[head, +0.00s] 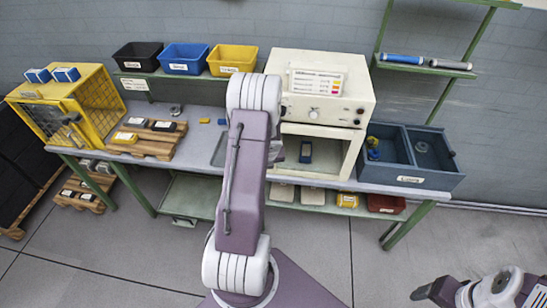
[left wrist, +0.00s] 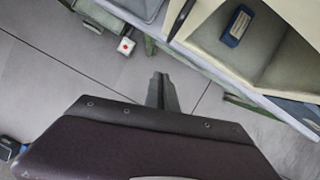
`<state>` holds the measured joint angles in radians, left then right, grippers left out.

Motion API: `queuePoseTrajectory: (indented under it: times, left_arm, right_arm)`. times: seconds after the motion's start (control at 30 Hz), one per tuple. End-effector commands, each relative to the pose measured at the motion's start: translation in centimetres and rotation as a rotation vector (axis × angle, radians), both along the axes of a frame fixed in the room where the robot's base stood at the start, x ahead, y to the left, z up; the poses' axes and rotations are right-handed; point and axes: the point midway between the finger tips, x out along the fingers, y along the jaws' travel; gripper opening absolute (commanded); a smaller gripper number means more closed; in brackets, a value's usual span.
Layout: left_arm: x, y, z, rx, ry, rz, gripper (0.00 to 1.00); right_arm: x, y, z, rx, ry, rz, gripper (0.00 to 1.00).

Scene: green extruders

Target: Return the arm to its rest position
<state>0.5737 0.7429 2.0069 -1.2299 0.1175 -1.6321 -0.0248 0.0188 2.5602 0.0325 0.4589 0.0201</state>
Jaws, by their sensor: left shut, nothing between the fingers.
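My left arm (head: 240,185) rises through the middle of the head view, in front of the workbench and beside the cream oven-like machine. Its gripper is mostly hidden behind the arm there. In the left wrist view my left gripper (left wrist: 161,90) is shut and empty, its fingers together above the grey floor. The open chamber of the machine (left wrist: 285,40) is to its upper right. My right arm (head: 495,290) shows at the bottom right corner of the head view. A dark part of it at the left may be the gripper (head: 424,291), too small to read.
The machine (head: 365,95) holds a blue block (head: 306,152) in its open chamber. A blue-grey divided bin (head: 440,181) stands to the right. A yellow cage (head: 85,95) and a pallet (head: 150,143) are at the left. Black, blue and yellow bins line a shelf. The floor in front is clear.

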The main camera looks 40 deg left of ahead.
Motion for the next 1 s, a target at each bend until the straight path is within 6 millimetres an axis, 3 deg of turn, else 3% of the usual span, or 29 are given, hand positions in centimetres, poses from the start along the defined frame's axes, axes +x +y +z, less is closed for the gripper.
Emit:
queuePoseTrajectory:
  times: [0.27, 0.37, 0.47, 0.53, 0.63, 0.73, 0.9, 1.0]
  left_arm:
    - [0.2, -0.3, -0.4, 0.0, 0.0, -0.008, 0.0]
    - [2.6, -2.0, -0.4, 0.021, -0.035, -0.071, 0.0]
    - [6.1, -6.6, 1.3, 0.047, -0.12, -0.168, 0.0]
    - [6.5, -11.6, 2.3, 0.005, -0.191, -0.124, 0.0]
    - [3.4, -17.9, 2.6, -0.186, -0.285, 0.248, 0.0]
    - [-2.0, -22.3, 1.6, -0.403, -0.308, 0.788, 0.0]
    - [-10.0, -25.5, 0.0, -0.556, -0.235, 1.734, 0.0]
    - [-11.8, -26.4, -0.5, -0.552, -0.216, 2.075, 0.0]
  right_arm:
    - [0.0, 0.0, -0.3, 0.0, 0.0, 0.0, 0.74]
    - [0.0, 0.0, -2.1, 0.0, 0.0, 0.0, 0.74]
    - [0.0, 0.0, -5.2, 0.0, 0.0, 0.0, 0.74]
    - [0.0, 0.0, -7.7, 0.0, 0.0, 0.0, 0.74]
    - [0.0, 0.0, -10.3, 0.0, 0.001, 0.0, 0.74]
    - [0.0, 0.0, -11.7, 0.0, 0.001, 0.0, 0.74]
    - [0.1, 0.0, -11.2, 0.0, 0.0, 0.0, 0.74]
    - [0.1, 0.0, -11.2, 0.0, 0.0, 0.0, 0.74]
